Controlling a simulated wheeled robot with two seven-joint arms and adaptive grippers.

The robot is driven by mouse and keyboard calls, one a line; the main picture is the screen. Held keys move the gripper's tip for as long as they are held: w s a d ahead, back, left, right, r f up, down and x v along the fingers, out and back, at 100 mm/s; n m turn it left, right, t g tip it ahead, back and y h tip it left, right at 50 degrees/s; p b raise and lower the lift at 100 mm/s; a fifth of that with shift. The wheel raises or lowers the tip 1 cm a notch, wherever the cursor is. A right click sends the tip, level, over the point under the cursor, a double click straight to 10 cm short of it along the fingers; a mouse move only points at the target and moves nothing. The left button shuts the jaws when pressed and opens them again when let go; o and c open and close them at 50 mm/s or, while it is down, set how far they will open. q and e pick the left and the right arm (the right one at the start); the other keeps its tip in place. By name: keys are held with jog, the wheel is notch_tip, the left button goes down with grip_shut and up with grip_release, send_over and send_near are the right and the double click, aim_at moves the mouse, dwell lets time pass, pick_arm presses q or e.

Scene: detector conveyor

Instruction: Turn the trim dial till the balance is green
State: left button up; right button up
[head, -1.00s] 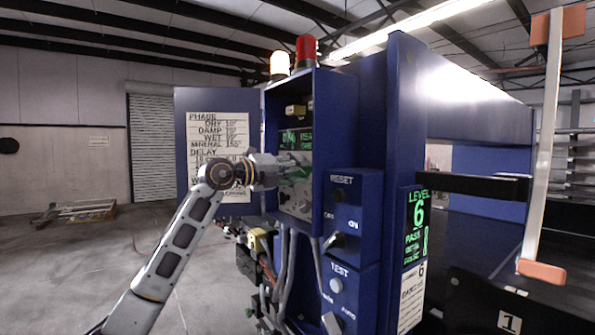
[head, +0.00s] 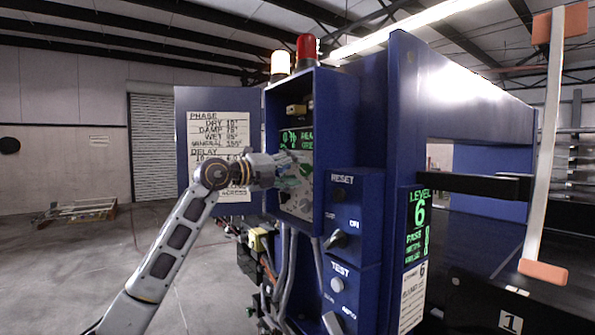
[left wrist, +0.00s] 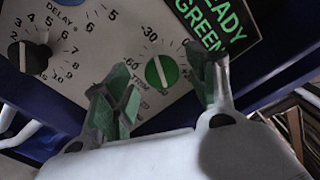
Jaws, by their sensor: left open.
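The trim dial (left wrist: 162,71) is a round green knob with a pale line across it, on the grey panel in the left wrist view. A small display (left wrist: 222,30) beside it shows green letters reading READY GREEN; it also shows in the head view (head: 296,138). My left gripper (left wrist: 165,95) is open, its two green-padded fingers apart, with the dial in view between and beyond their tips. I cannot tell whether a finger touches it. In the head view the left gripper (head: 290,170) is inside the open cabinet and covers the dial. My right gripper is out of view.
A black delay dial (left wrist: 30,55) sits left of the trim dial. The blue cabinet door (head: 183,130) stands open on the left. Reset and test controls (head: 340,195) are on the box at the right. Grey conduits (head: 287,260) hang below.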

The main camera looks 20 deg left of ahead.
pick_arm(q)
jog(key=v, duration=1.1)
dwell(0.6)
